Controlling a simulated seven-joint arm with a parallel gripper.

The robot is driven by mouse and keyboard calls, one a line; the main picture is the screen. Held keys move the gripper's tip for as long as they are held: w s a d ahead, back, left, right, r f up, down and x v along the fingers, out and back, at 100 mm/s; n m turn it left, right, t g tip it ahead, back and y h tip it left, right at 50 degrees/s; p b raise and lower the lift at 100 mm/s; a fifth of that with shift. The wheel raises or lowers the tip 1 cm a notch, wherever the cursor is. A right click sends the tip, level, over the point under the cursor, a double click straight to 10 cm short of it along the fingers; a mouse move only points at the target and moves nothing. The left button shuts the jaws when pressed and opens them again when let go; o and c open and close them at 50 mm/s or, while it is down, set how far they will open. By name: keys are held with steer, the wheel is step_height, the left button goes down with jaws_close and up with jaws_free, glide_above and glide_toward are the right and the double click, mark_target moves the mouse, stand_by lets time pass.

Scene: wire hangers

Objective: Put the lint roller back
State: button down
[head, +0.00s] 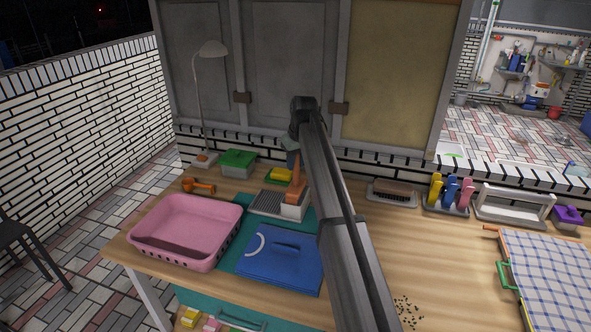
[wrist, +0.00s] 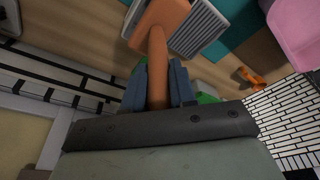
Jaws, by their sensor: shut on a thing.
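My gripper (head: 292,158) is at the back of the wooden table, pointing down. In the wrist view, its blue-grey fingers (wrist: 158,88) are shut around an orange handle, which I take to be the lint roller's (wrist: 155,50). The handle stands roughly upright in the head view, where the lint roller (head: 297,183) shows below the fingers. Its wider orange end is away from the fingers, at a pale ridged tray (head: 267,203) with a white block (head: 294,211). I cannot tell whether that end touches the tray. My arm hides part of this area.
A pink basket (head: 187,228) and a blue board (head: 280,262) are in front. An orange tool (head: 198,186), a green-lidded box (head: 238,160), a yellow item (head: 279,175) and a lamp (head: 200,100) are close by. Right of my arm, a brush tray (head: 392,194) stands by bare wood.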

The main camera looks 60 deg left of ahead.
mark_target(296, 171)
steer(key=shift+d+x, duration=0.15)
steer(key=shift+x, duration=0.55)
steer(key=shift+d+x, duration=0.2)
steer(key=shift+x, duration=0.45)
steer(key=shift+f, duration=0.6)
steer(key=c, duration=0.9)
jaws_free()
steer(key=v, duration=1.3)
steer(key=shift+a, duration=0.1)
